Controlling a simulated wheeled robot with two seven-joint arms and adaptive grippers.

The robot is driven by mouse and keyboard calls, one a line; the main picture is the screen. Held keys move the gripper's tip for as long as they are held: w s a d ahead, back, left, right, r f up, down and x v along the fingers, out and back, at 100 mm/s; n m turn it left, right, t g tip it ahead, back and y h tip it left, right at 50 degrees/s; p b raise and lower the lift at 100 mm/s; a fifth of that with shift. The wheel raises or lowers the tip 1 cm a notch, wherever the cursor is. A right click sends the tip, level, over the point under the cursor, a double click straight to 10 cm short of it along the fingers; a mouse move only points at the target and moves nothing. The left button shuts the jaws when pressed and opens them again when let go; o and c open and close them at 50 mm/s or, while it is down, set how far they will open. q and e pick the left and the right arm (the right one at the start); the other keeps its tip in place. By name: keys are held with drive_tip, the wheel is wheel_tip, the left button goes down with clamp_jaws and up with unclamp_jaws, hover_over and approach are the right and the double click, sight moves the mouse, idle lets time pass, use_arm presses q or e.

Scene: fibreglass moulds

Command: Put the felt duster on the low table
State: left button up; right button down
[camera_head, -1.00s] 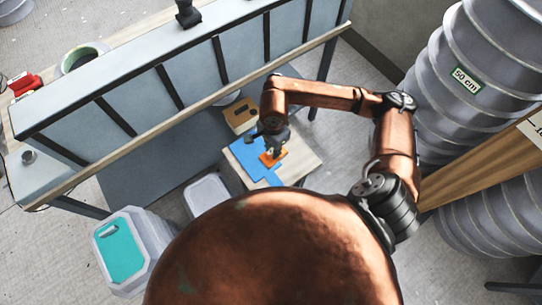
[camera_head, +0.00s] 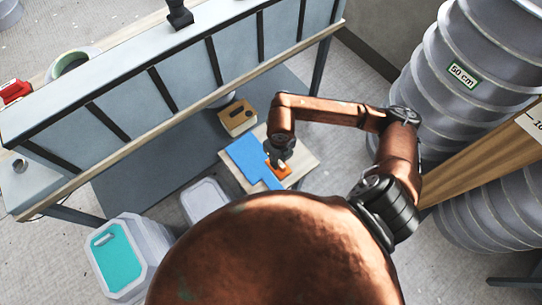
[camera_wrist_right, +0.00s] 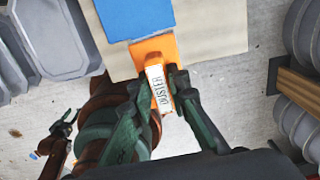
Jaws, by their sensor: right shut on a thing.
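The felt duster is an orange block with a white label, seen in the head view (camera_head: 280,171) and the right wrist view (camera_wrist_right: 160,88). My right gripper (camera_head: 277,157) is shut on it, with dark green fingers on both sides of the labelled part in the wrist view. The low table (camera_head: 303,160) has a pale wooden top and lies under the duster; it also shows in the wrist view (camera_wrist_right: 215,28). The duster is over the table's near part, close to a blue flat piece. Whether it touches the top I cannot tell.
The blue flat piece (camera_head: 250,157) covers much of the tabletop. A wooden box (camera_head: 237,118) with dark slots stands behind the table. A pale container (camera_head: 204,198) and a teal-lidded bin (camera_head: 118,262) stand left. Large grey ribbed moulds (camera_head: 480,75) stand right.

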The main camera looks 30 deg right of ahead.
drive_tip(key=w+d+f, duration=0.2)
drive_tip(key=d+f, duration=0.1)
drive_tip(key=d, duration=0.1)
drive_tip(key=w+d+f+b, duration=0.1)
drive_tip(key=w+d+f, duration=0.1)
drive_tip(key=d+f, duration=0.1)
drive_tip(key=w+d+f+b, duration=0.1)
drive_tip(key=w+d+f, duration=0.1)
drive_tip(key=d, duration=0.3)
drive_tip(key=shift+f, duration=0.7)
drive_tip(key=shift+w+d+f+b, duration=0.1)
drive_tip(key=shift+f+b, duration=0.1)
drive_tip(key=shift+f, duration=0.7)
drive_tip(key=shift+w+d+f+b, duration=0.1)
drive_tip(key=shift+f+b, duration=0.05)
drive_tip(key=shift+f, duration=0.75)
drive_tip(key=shift+s, duration=0.1)
drive_tip(key=shift+f, duration=0.2)
drive_tip(key=c, duration=1.8)
unclamp_jaws()
drive_tip(key=shift+c, duration=0.2)
wheel_tip(320, 180, up, 12)
drive_tip(key=p, duration=0.2)
drive_tip(key=shift+r, duration=0.2)
